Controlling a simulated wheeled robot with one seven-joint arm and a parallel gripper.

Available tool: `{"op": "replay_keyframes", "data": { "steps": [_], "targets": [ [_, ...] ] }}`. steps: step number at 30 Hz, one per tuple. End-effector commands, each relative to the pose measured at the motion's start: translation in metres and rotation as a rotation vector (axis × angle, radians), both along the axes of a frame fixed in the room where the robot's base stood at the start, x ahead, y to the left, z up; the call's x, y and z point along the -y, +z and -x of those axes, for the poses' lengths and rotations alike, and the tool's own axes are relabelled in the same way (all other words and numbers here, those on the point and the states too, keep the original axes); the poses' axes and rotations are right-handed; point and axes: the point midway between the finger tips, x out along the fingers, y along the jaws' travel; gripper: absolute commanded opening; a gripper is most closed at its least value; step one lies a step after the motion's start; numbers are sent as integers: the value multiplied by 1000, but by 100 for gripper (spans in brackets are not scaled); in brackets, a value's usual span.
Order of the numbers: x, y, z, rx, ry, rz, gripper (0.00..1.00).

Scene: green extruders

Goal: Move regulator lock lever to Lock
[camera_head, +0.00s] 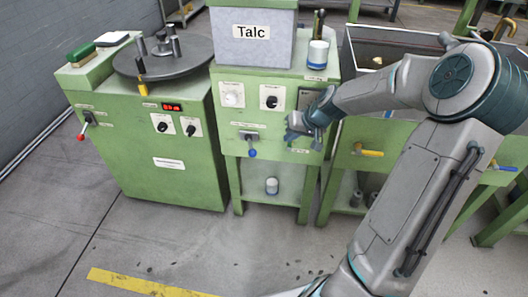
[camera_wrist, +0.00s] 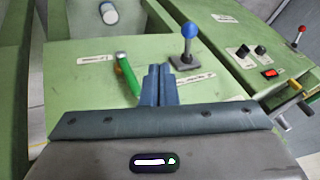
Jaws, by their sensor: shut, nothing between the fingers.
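In the wrist view, a lever with a green handle and a pale metal end (camera_wrist: 127,75) sits on the green front panel (camera_wrist: 75,75). A blue-ball lever (camera_wrist: 188,45) stands on a dark base beyond it; it also shows in the head view (camera_head: 252,153). Labels beside both are too small to read, so I cannot tell which is the regulator lock lever. My gripper (camera_wrist: 160,70) is shut and empty, its fingertips just right of the green handle in the wrist view; contact is unclear. In the head view my gripper (camera_head: 291,135) is at the panel, and the green handle is not discernible.
The left machine carries a red-ball lever (camera_head: 81,137), knobs and a red display (camera_head: 172,107). A Talc box (camera_head: 252,45) and a white jar (camera_head: 318,54) stand above the panel. Yellow (camera_head: 367,151) and blue (camera_head: 502,166) handles are to the right. The floor in front is open.

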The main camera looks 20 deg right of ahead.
Motion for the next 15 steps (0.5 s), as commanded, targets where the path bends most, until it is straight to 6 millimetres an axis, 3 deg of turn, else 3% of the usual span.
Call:
{"op": "replay_keyframes", "data": {
  "steps": [8, 15],
  "targets": [
    [-1, -2, 0, -2, 1, 1, 0],
    [-12, -27, -12, -3, 4, -1, 0]
  ]
}}
